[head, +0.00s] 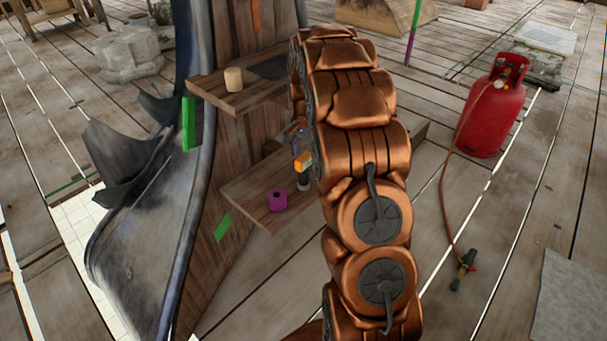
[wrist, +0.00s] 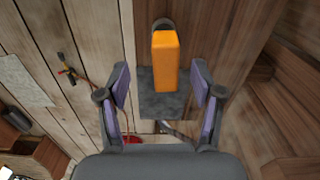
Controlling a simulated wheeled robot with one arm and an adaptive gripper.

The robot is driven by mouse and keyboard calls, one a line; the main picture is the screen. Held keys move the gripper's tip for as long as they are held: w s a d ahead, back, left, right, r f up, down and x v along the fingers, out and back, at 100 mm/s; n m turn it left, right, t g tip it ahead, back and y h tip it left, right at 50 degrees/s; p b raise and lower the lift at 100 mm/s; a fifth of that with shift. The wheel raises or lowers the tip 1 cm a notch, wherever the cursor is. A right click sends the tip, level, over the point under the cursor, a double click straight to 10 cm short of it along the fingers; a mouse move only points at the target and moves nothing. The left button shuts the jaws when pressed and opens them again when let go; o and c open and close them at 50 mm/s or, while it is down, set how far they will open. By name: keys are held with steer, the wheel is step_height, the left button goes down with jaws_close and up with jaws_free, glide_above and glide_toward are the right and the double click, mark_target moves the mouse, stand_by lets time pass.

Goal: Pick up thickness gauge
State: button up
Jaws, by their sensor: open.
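The thickness gauge appears to be the orange block (wrist: 165,62) in the wrist view, with a dark rounded part behind its far end. In the head view, its orange part (head: 303,162) sits above a dark part over the lower wooden shelf (head: 240,187), partly hidden by my arm. My gripper (wrist: 160,84) is open, with one purple-padded finger on each side of the line to the orange block. Both pads look apart from it. I cannot tell how much depth separates them. In the head view my gripper is mostly hidden behind my arm.
A purple ring-like piece (head: 277,199) stands on the lower shelf, left of the gauge. The upper shelf (head: 222,97) holds a tan cylinder (head: 233,78) and a dark sheet (head: 268,67). A red gas bottle (head: 492,108) with a hose stands on the plank floor at right.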

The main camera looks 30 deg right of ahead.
mark_target(304, 167)
steer(key=f, duration=0.2)
steer(key=f+b, duration=0.1)
steer(key=f, duration=0.2)
steer(key=shift+w+a+f+b, duration=0.2)
steer(key=shift+w+f+b, duration=0.05)
steer(key=shift+f+b, duration=0.1)
steer(key=shift+r, duration=0.1)
jaws_close()
